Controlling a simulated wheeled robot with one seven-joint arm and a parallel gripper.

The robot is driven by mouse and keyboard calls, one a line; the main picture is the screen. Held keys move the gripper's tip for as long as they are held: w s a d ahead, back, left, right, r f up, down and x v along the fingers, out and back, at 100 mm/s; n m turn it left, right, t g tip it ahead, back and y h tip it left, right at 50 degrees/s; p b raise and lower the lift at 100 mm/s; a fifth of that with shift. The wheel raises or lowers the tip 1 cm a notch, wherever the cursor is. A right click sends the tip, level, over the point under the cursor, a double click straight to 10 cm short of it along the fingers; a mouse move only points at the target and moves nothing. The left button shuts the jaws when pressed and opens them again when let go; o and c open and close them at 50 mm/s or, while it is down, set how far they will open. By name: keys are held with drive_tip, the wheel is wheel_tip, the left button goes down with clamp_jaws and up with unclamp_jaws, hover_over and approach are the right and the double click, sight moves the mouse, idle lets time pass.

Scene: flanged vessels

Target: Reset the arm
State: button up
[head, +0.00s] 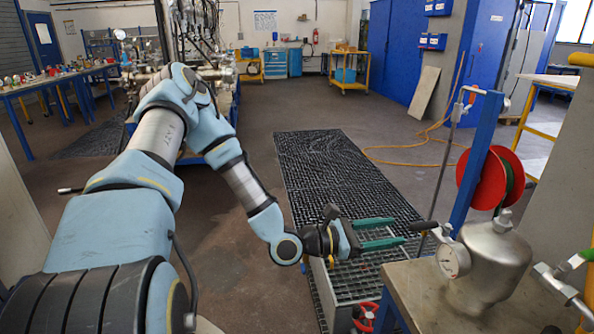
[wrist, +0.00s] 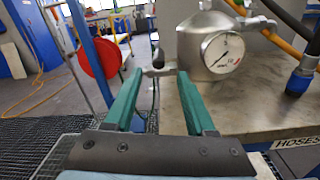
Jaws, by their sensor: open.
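My gripper (head: 398,232) is at the end of my arm, reaching right, with two green fingers spread apart. It is left of a bench with a steel vessel (head: 497,258) that carries a round pressure gauge (head: 453,260). A lever with a black handle (head: 424,226) is close to the fingertips. In the wrist view, my gripper (wrist: 160,76) is open, and a small grey metal part shows between the fingertips; I cannot tell whether they touch it. The vessel (wrist: 192,45) and its gauge (wrist: 222,51) are just beyond the right finger.
The bench top (wrist: 250,110) lies right of the gripper. A red hose reel (head: 490,180) on a blue post stands behind it. A red valve wheel (head: 366,316) is low beside the bench. Floor grating (head: 330,165) runs away behind the gripper, with open floor around it.

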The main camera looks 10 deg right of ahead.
drive_tip(key=s+a+m+g+y, duration=0.2)
drive_tip(key=a+m+g+y, duration=0.1)
drive_tip(key=a+m+y, duration=0.4)
drive_tip(key=s+a+m+g+y, duration=0.25)
drive_tip(key=a+m, duration=0.25)
drive_tip(key=a, duration=0.5)
drive_tip(key=w+a+r+m+t+y, duration=0.1)
drive_tip(key=w+a+r+t+y, duration=0.1)
drive_tip(key=a, duration=0.5)
drive_tip(key=w+a+r+m+t+y, duration=0.1)
drive_tip(key=w+a+r+t+y, duration=0.2)
drive_tip(key=a, duration=0.4)
drive_tip(key=w+a+r+m+t+y, duration=0.2)
drive_tip(key=w+a+t+y, duration=0.1)
drive_tip(key=a, duration=0.4)
drive_tip(key=shift+w+a+r, duration=0.3)
drive_tip(key=shift+w+a, duration=0.1)
drive_tip(key=shift+w, duration=0.3)
